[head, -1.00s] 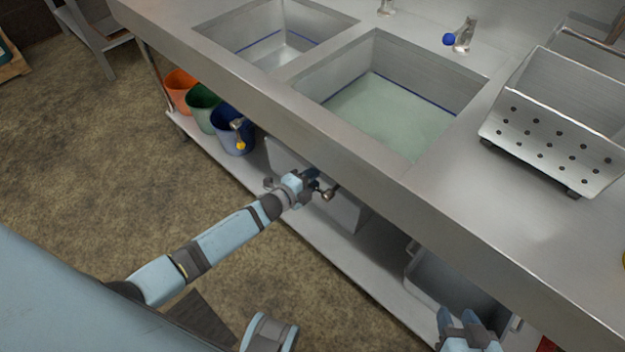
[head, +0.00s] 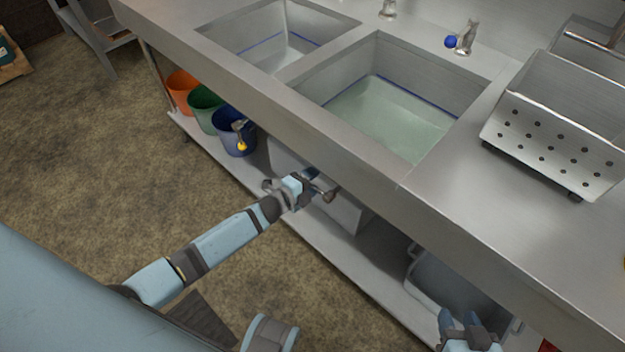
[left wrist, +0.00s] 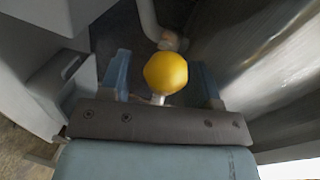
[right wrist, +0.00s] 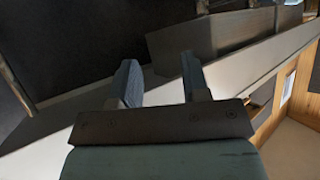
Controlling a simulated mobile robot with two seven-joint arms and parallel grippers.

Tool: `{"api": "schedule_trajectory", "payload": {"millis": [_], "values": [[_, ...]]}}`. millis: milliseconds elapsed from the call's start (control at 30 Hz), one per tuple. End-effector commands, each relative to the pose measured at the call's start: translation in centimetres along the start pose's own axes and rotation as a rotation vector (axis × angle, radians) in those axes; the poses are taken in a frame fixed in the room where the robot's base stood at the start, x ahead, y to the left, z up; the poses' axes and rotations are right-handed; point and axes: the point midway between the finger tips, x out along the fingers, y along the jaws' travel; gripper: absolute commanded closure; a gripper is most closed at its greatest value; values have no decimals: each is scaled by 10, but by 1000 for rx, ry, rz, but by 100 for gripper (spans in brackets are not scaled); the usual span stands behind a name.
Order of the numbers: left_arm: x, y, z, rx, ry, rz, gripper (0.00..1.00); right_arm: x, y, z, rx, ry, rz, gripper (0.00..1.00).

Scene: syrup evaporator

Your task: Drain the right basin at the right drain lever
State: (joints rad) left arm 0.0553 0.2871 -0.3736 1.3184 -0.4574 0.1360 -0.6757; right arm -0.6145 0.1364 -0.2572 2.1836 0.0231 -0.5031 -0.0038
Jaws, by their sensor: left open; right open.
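The right basin (head: 393,112) is set in the steel counter and holds pale greenish water below a blue line. Under its front edge, my left gripper (head: 314,180) is at the right drain lever, beside a metal drain fitting (head: 327,193). In the left wrist view, the lever's yellow ball knob (left wrist: 166,73) sits between the open fingers of my left gripper (left wrist: 162,84), with a gap visible on both sides. In the head view the knob is hidden by the gripper. My right gripper (head: 468,322) is open and empty near the lower shelf; it also shows in the right wrist view (right wrist: 160,78).
The left basin (head: 250,27) and its yellow-knobbed lever (head: 241,146) are to the left, near orange (head: 181,84), green (head: 204,103) and blue (head: 233,137) buckets. A grey bin (head: 440,285) stands on the lower shelf. The counter edge (head: 330,155) overhangs my left gripper.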

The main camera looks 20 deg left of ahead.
Motion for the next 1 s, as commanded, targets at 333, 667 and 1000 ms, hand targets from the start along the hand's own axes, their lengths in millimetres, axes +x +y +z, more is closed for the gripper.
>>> {"api": "schedule_trajectory", "payload": {"millis": [333, 667, 1000], "values": [[-75, 0, 0, 0, -1, 4, 43, -2, 1, 0, -7, -21, 6, 57], [-126, 0, 0, 0, -1, 1, 43, -2, 2, 4, -11, -35, 12, 57], [-132, 0, 1, 1, -1, 1, 43, -2, 3, 4, -12, -35, 13, 57]]}}
